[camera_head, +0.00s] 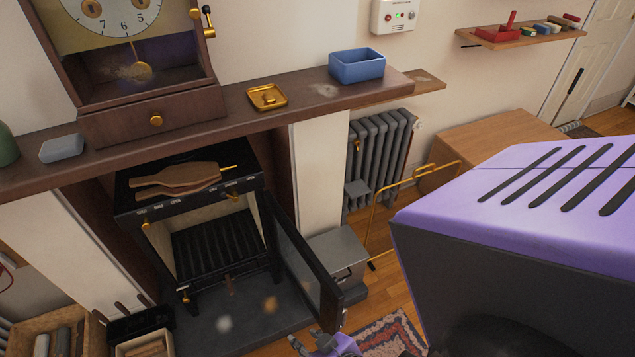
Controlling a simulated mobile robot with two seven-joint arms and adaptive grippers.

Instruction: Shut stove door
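The black stove (188,211) stands in the fireplace recess. Its door (305,270) is hinged on the right and swung wide open toward me, showing the dark ribbed inside (215,247). A purple and dark gripper (306,346), apparently my right one, shows only in part at the bottom edge, just below the door's lower outer corner. I cannot tell whether it touches the door, and its finger opening is not clear. My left gripper is not in view.
A grey metal box (337,255) stands right of the door, with a brass rail (377,225) and radiator (380,155) beyond. The mantel (215,120) overhangs the stove. A firewood crate (50,325) and rug (392,335) lie low.

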